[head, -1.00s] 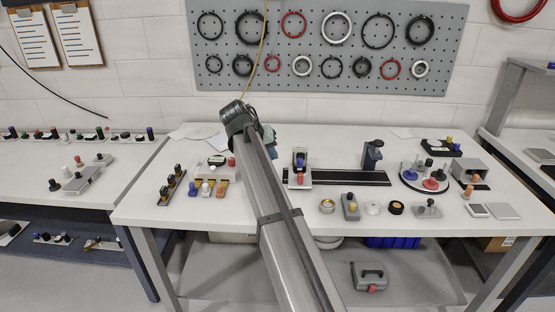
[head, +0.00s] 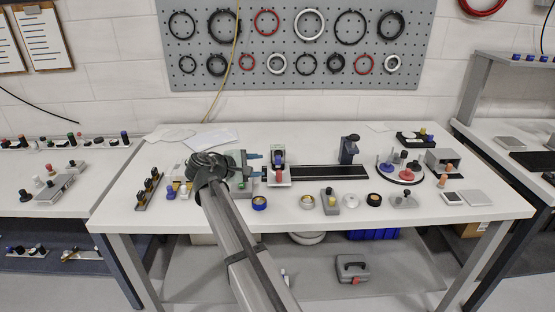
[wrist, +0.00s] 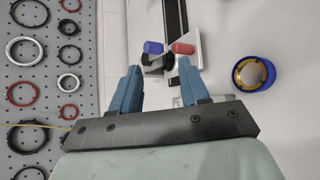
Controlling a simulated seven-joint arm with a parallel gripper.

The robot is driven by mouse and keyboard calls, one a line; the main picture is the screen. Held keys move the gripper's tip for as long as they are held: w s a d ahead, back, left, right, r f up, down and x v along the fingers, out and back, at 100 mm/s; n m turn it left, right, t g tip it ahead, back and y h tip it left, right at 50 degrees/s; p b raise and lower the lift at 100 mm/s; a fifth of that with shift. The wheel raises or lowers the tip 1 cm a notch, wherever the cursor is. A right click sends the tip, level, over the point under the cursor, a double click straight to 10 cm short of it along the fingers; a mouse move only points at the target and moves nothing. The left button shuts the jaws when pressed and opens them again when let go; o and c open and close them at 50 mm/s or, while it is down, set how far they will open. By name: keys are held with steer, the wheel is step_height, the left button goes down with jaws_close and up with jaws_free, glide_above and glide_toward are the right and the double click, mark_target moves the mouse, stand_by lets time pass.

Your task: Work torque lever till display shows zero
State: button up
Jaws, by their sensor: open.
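A small device with a dark upright body, a red knob and a pale base (head: 279,177) stands at the left end of a black rail (head: 328,172). The same device, with a blue end and a red end (wrist: 183,48), shows in the wrist view just beyond my fingertips. My gripper (head: 258,165) is left of it in the head view, its blue fingers pointing right at it. In the wrist view my gripper (wrist: 157,65) is open and empty, the device's dark part lying between and beyond the tips. I cannot make out a lever or a display reading.
A blue-rimmed round tin (head: 259,203) stands near the gripper, also in the wrist view (wrist: 254,74). A grey block with a yellow knob (head: 330,201) and other small parts line the table front. A round tray (head: 401,176) stands right. A pegboard (head: 300,40) rises behind.

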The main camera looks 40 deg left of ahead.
mark_target(276, 160)
steer(key=f+n+t, duration=0.1)
steer(key=n, duration=0.2)
steer(key=s+f+n+t+y, duration=0.1)
steer(key=n, duration=0.3)
steer(key=n+t, duration=0.1)
steer(key=n, duration=0.3)
steer(key=shift+s+d+f+t+y, duration=0.25)
steer(key=shift+s+f+t+y, duration=0.15)
steer(key=n, duration=0.3)
steer(key=shift+s+a+f+t+y, duration=0.2)
steer(key=shift+t+y, duration=0.1)
steer(key=shift+t, duration=0.1)
steer(key=w, duration=0.9)
steer(key=w+a, duration=0.1)
steer(key=w, duration=0.3)
steer(key=shift+w, duration=0.3)
steer(key=shift+c, duration=0.2)
jaws_close()
